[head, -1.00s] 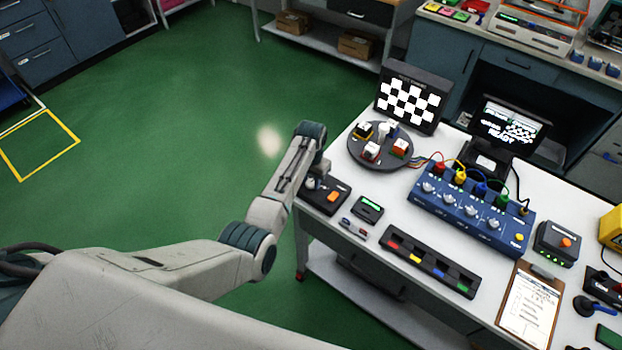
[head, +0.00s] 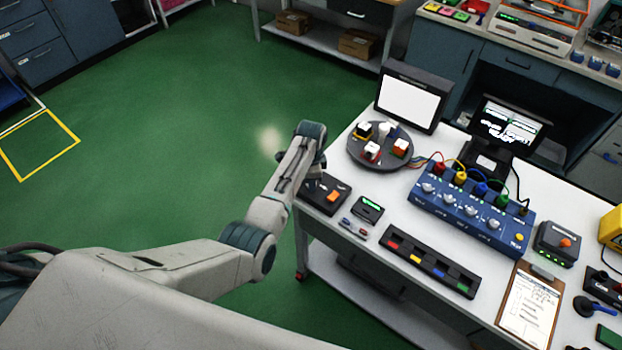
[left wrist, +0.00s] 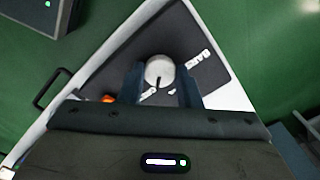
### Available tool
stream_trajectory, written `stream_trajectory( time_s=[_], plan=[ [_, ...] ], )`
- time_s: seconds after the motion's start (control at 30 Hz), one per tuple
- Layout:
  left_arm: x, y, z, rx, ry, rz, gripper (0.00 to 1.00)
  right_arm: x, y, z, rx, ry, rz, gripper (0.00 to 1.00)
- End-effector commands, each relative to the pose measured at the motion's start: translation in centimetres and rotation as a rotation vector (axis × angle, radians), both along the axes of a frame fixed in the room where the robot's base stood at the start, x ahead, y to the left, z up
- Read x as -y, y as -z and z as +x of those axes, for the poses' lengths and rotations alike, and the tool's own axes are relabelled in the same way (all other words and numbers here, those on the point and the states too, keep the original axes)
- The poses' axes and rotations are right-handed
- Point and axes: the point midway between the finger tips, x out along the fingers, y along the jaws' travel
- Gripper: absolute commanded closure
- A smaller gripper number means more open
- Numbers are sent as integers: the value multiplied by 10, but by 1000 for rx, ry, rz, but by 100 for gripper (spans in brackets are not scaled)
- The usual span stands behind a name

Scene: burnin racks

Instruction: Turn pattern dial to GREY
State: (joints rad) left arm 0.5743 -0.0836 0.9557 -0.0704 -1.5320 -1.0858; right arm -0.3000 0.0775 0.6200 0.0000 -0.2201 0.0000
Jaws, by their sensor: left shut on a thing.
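The pattern dial (left wrist: 159,71) is a round pale knob with a dark pointer mark, on a black control box (left wrist: 205,75). In the left wrist view the two fingers of my left gripper (left wrist: 160,84) sit on either side of the knob and are shut on it. White lettering shows beside the knob, too blurred to read fully. In the head view the black box (head: 318,203) with an orange switch (head: 333,197) is at the table's left corner, and my left arm hides the knob. The pattern screen (head: 408,103) shows plain white. My right gripper is not in view.
A round turntable (head: 373,159) with several small blocks stands behind the box. A blue device (head: 440,208) with knobs and coloured cables, a tray (head: 397,258) and a clipboard (head: 522,325) lie to the right. Green floor is clear left of the table (head: 385,205).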

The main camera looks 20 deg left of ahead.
Motion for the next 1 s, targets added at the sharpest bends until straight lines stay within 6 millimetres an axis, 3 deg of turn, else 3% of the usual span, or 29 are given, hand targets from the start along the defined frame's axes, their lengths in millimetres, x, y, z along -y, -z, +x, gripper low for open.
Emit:
stream_trajectory(
  time_s=[0.3,0.87,0.9,1.0],
  plan=[
    [0,-1,1,4,122,-1,92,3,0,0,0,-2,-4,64],
    [0,-1,1,4,147,-1,92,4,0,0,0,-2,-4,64],
    [0,-1,1,4,147,-1,62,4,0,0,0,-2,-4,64],
    [0,-1,1,2,147,0,48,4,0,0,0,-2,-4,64]
  ],
)
